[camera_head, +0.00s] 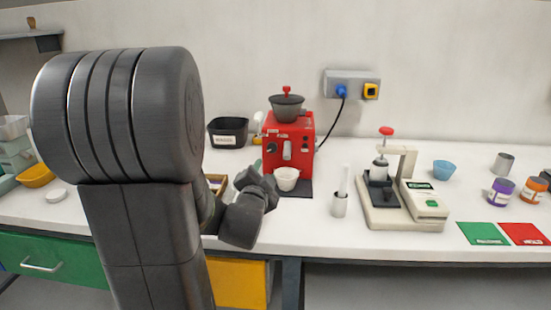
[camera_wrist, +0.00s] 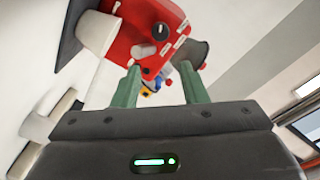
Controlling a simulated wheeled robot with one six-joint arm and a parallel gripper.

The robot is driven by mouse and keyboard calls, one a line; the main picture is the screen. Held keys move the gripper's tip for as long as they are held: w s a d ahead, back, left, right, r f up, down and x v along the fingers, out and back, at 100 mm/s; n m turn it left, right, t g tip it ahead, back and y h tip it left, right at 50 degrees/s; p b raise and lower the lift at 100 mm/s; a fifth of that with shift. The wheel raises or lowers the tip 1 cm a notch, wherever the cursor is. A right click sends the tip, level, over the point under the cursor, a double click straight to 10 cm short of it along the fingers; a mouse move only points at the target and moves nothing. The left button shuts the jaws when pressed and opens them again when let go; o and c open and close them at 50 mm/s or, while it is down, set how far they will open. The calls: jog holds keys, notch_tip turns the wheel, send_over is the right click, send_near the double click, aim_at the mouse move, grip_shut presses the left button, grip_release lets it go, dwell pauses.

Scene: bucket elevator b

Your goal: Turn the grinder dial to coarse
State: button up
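The red grinder (camera_head: 300,128) stands on the bench with a dark hopper (camera_head: 287,108) on top. In the wrist view the grinder (camera_wrist: 125,38) is tilted across the upper middle. Its round black dial (camera_wrist: 160,30) has a white pointer mark, with small white labels beside it whose text is too small to read. My gripper (camera_wrist: 160,72) shows two green fingers spread apart with nothing between them. The fingers are apart from the dial, which lies beyond their tips. In the head view my arm hides most of the gripper, left of the grinder.
A white cup (camera_head: 286,179) stands in front of the grinder on a dark mat. A black bin (camera_head: 228,130) is behind to the left. A white tube holder (camera_head: 339,205) and a press on a cream base (camera_head: 403,215) stand to the right. A cable runs behind the grinder.

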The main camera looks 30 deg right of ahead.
aim_at(272, 149)
jog(key=p+x, duration=0.2)
jog(key=x, duration=1.2)
jog(key=shift+w+a+f, duration=0.1)
jog(key=shift+w+a, duration=0.05)
jog(key=shift+a, duration=0.1)
jog(key=c, duration=0.7)
